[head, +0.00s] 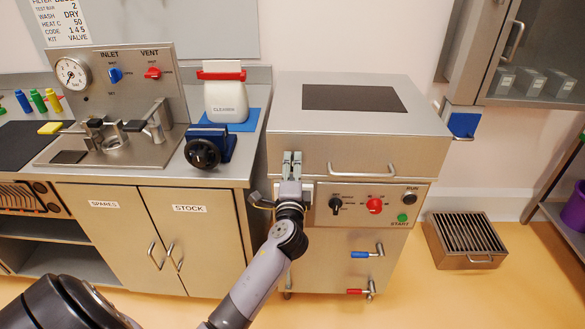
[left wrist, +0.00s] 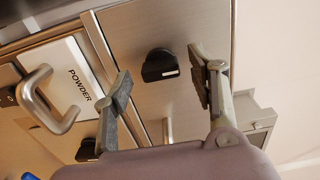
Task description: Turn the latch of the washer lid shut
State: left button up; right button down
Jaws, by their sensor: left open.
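The steel washer (head: 360,130) stands right of the counter, its lid (head: 300,92) down, with a dark window on top. My left gripper (head: 292,160) is at the lid's front left, open and empty. In the left wrist view, a black knob with a white mark, which looks like the latch (left wrist: 160,66), sits on the lid's front face. The open fingers (left wrist: 162,82) are to either side of it in that view, with no clear contact. In the head view my gripper hides this knob. My right gripper is not in view.
The lid's bar handle (head: 362,171) is right of my gripper, above a control panel with a black knob (head: 335,205) and a red knob (head: 375,205). The powder drawer (left wrist: 65,85) with its handle lies close by. A counter (head: 255,150) stands left.

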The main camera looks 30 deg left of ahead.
pick_arm(q)
jog(key=v, duration=1.1)
jog(key=s+d+f+n+g+h, duration=0.1)
jog(key=s+d+f+g+h, duration=0.15)
jog(key=f, duration=0.95)
jog(key=s+d+f+g+h, duration=0.2)
jog(key=d+f, duration=0.1)
jog(key=f, duration=0.9)
jog(key=s+d+f+n+g+h, duration=0.1)
jog(key=s+d+f+g+h, duration=0.15)
jog(key=f, duration=0.85)
jog(key=s+d+f+n+g+h+p, duration=0.1)
jog(key=s+d+f+n+g, duration=0.15)
jog(key=s+f, duration=1.15)
jog(key=s+a+f+n+g, duration=0.1)
jog(key=s+f, duration=0.3)
jog(key=s, duration=0.7)
jog(key=s+a+f+n+g+h, duration=0.1)
jog(key=s+f+n+g, duration=0.3)
jog(key=s, duration=0.6)
jog(key=shift+s+a+p, duration=0.2)
jog(key=shift+s+p, duration=0.2)
